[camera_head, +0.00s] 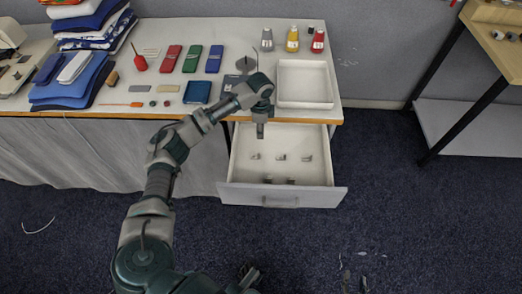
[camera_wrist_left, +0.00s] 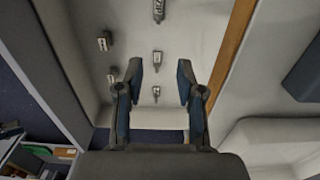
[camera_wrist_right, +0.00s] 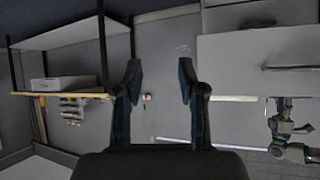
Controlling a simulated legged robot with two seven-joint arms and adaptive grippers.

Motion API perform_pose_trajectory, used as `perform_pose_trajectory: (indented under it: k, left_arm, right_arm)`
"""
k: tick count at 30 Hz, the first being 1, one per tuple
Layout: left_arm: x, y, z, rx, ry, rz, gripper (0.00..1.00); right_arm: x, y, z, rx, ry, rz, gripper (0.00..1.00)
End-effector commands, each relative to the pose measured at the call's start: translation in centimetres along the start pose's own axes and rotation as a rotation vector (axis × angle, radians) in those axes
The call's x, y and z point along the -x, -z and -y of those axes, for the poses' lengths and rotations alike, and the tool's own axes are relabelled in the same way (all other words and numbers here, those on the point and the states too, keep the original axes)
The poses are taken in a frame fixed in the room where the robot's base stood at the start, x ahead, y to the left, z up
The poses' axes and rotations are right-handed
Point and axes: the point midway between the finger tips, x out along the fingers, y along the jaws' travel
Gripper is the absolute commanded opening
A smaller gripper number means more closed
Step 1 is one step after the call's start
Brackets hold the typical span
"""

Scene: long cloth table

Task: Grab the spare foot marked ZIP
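Several small grey metal presser feet lie in the open drawer (camera_head: 237,172). Three form a row, with feet at the left (camera_head: 255,156), middle (camera_head: 281,157) and right (camera_head: 307,158); others lie nearer the drawer front (camera_head: 267,181). In the left wrist view, feet show at the top (camera_wrist_left: 159,10), centre (camera_wrist_left: 157,58), between the fingers (camera_wrist_left: 156,92) and left (camera_wrist_left: 103,42). Some carry small labels; I cannot read which is ZIP. My left gripper (camera_wrist_left: 158,80) is open and empty above the drawer's back left. My right gripper (camera_wrist_right: 158,80) is open and empty, away from the table.
A white tray (camera_head: 304,104) stands on the table (camera_head: 232,30) above the drawer. Colored bottles (camera_head: 292,40) stand behind it. Folded cloths (camera_head: 75,85) and small packets (camera_head: 192,58) lie left. A wooden-topped shelf (camera_head: 497,45) stands right. The floor between is mostly clear.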

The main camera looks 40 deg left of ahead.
Motion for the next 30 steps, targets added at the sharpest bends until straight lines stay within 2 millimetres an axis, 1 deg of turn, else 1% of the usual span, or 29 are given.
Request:
perform_pose_trajectory:
  k: [1,6,9,12,16,20,23,26,30]
  left_arm:
    - [-1.5,-0.3,-0.1,0.001,-0.009,0.007,0.38]
    - [-5.8,-0.2,0.1,0.000,-0.011,0.006,0.38]
    - [-8.1,-0.2,0.1,0.000,-0.011,0.006,0.38]
    - [-9.8,-0.1,0.0,0.000,-0.009,0.004,0.38]
    - [-11.3,-0.1,0.0,-0.001,-0.005,0.003,0.38]
    - [-11.7,0.1,0.0,-0.001,-0.002,0.003,0.38]
    - [-12.5,0.0,-0.1,-0.001,-0.003,0.003,0.38]
    - [-14.0,-0.1,-0.1,-0.001,-0.005,0.005,0.38]
    - [-15.8,-0.3,-0.1,-0.001,-0.006,0.003,0.38]
  right_arm:
    - [-0.4,0.3,0.2,-0.001,0.004,-0.039,0.40]
    - [-1.2,3.8,0.9,-0.005,0.018,-0.256,0.40]
    - [-1.1,5.8,1.3,-0.010,0.027,-0.387,0.40]
    - [-0.6,7.7,1.6,-0.014,0.035,-0.507,0.40]
    - [0.1,9.2,1.7,-0.019,0.041,-0.615,0.40]
    - [0.5,9.8,1.7,-0.023,0.045,-0.664,0.40]
    - [0.8,10.3,1.8,-0.026,0.048,-0.714,0.40]
    - [1.5,11.2,2.0,-0.032,0.053,-0.809,0.40]
    - [3.0,12.4,2.3,-0.041,0.060,-0.950,0.40]
